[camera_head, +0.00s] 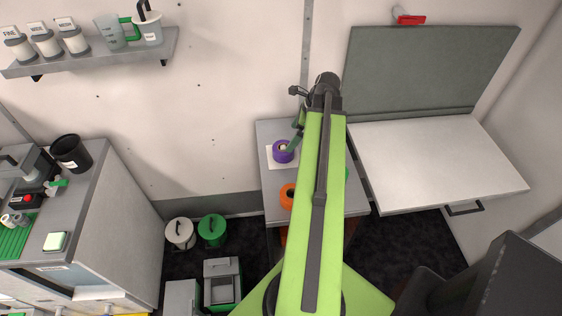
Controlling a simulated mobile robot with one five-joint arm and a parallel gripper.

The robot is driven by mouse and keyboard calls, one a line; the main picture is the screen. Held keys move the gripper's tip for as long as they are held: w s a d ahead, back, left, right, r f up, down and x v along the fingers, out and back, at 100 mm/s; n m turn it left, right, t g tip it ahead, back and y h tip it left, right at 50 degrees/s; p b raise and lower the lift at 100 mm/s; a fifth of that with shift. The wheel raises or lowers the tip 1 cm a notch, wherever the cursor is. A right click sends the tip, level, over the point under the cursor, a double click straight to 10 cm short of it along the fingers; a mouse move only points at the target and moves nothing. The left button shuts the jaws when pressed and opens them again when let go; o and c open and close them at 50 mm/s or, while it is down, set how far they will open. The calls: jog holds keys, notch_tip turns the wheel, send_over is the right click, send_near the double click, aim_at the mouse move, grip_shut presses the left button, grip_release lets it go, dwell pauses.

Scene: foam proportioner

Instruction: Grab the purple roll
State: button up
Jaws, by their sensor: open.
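The purple roll (281,156) stands on a white square on the grey table (271,131), left of my green arm. Its pale centre shows at the top. My gripper (292,145) hangs down from the end of the arm and overlaps the right side of the roll in this view. It is open, with nothing seen held in it. I cannot tell whether its fingers touch the roll or are above it. The fingers are small and partly merge with the roll.
An orange roll (287,196) sits nearer on the same table, partly behind my arm. A bit of green (347,173) shows right of the arm. A white fold-down shelf (440,160) is at the right. White (180,238) and green (212,236) lidded containers stand on the floor.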

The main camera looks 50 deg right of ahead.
aim_at(285, 146)
jog(key=b+x, duration=0.7)
jog(key=x, duration=0.3)
jog(key=shift+b, duration=0.4)
jog(key=shift+r, duration=0.15)
jog(key=shift+c, duration=0.4)
jog(key=c, duration=1.5)
